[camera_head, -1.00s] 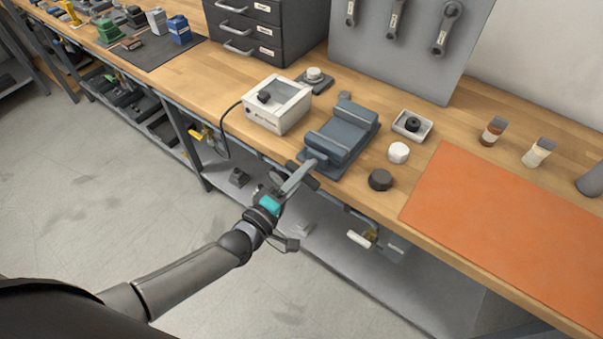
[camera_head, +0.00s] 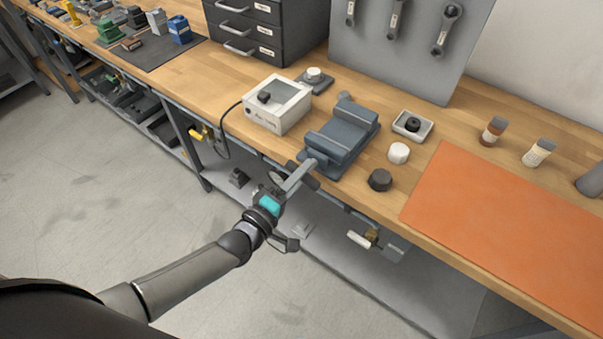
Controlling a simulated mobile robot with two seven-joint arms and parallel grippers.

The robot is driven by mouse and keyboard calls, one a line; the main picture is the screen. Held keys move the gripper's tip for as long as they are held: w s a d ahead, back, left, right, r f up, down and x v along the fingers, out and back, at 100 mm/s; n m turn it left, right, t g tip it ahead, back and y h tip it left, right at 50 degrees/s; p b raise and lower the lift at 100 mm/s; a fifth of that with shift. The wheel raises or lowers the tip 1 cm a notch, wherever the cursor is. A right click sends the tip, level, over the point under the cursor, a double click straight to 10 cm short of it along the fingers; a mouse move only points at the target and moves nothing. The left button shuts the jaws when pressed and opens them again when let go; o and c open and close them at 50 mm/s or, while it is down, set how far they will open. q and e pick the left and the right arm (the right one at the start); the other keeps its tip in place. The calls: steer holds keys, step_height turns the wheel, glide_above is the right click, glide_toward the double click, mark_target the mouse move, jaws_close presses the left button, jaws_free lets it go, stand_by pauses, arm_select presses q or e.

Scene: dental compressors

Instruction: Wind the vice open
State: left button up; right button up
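The vice (camera_head: 340,137) is a blue-grey block with jaws, standing near the front edge of the wooden bench. A light grey handle bar (camera_head: 300,175) shows at its front end, just off the bench edge. My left gripper (camera_head: 290,183) is at this handle, beyond the bench's front edge. Its fingers are small and partly hidden by the wrist and the bar, so I cannot tell whether they are closed on it. My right gripper is out of view.
A white box with a window (camera_head: 277,106) stands left of the vice. A black knob (camera_head: 380,180), a white knob (camera_head: 399,153) and a small tray (camera_head: 412,125) lie to its right. An orange mat (camera_head: 510,215) covers the right of the bench. Drawers (camera_head: 262,30) stand behind.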

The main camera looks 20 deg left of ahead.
arm_select(q)
steer(key=shift+o, duration=0.2)
steer(key=shift+s, duration=0.1)
steer(key=v, duration=1.5)
steer(key=shift+p, duration=0.35)
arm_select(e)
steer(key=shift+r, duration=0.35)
arm_select(q)
steer(key=shift+r, duration=0.1)
